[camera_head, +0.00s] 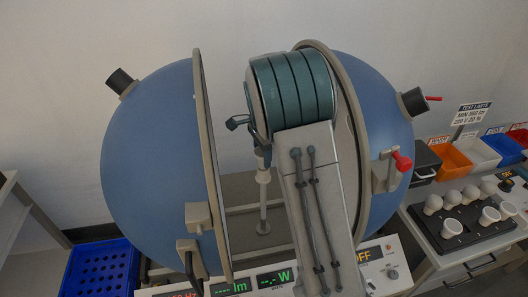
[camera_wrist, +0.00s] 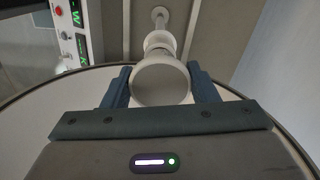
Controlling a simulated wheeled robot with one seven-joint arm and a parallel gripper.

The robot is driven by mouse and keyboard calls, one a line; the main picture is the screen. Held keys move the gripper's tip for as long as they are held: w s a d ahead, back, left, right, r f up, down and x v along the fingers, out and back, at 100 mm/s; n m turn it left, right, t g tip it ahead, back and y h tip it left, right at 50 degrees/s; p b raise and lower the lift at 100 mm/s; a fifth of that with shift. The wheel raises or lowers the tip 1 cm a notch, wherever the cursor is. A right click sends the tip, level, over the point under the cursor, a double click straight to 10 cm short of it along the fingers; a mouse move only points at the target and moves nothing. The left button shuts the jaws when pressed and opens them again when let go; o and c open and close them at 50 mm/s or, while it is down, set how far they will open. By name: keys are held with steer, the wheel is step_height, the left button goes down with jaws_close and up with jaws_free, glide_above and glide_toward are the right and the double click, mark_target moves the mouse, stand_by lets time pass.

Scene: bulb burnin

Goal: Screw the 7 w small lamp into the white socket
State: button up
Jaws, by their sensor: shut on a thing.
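My gripper (camera_wrist: 161,76) is shut on a white lamp (camera_wrist: 160,86); its round end faces the wrist camera and hides most of its body. Beyond the lamp, in line with it, a pale socket (camera_wrist: 158,40) tops a slim post (camera_wrist: 160,15). I cannot tell whether lamp and socket touch. In the head view my gripper (camera_head: 262,142) is between the two halves of the open blue sphere, mostly hidden by my arm. The pale socket (camera_head: 263,176) stands just below it on the upright post (camera_head: 263,210). The lamp's wattage marking is not visible.
The left half (camera_head: 150,145) and right half (camera_head: 385,130) of the sphere flank my arm closely. A meter panel (camera_head: 240,286) below shows dashes and OFF. A black tray (camera_head: 465,238) with several white lamps is at right, near coloured bins (camera_head: 455,158). A blue crate (camera_head: 100,270) stands lower left.

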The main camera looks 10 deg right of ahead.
steer(key=m, duration=0.1)
steer(key=m+p, duration=0.1)
steer(key=m, duration=0.1)
steer(key=shift+w+a+r+m, duration=0.15)
steer(key=shift+r+m, duration=0.1)
steer(key=shift+m, duration=0.15)
steer(key=m+p, duration=0.2)
steer(key=m, duration=0.1)
steer(key=shift+m, duration=0.4)
steer(key=shift+w+f+m, duration=0.1)
steer(key=shift+f+m, duration=0.05)
steer(key=shift+m, duration=1.05)
steer(key=m, duration=0.2)
steer(key=shift+m, duration=0.3)
steer(key=m, duration=0.5)
steer(key=shift+w, duration=0.1)
steer(key=m, duration=0.3)
steer(key=shift+m, duration=0.3)
steer(key=o, duration=0.9)
steer(key=shift+f, duration=0.1)
steer(key=shift+c, duration=0.2)
steer(key=shift+d, duration=0.2)
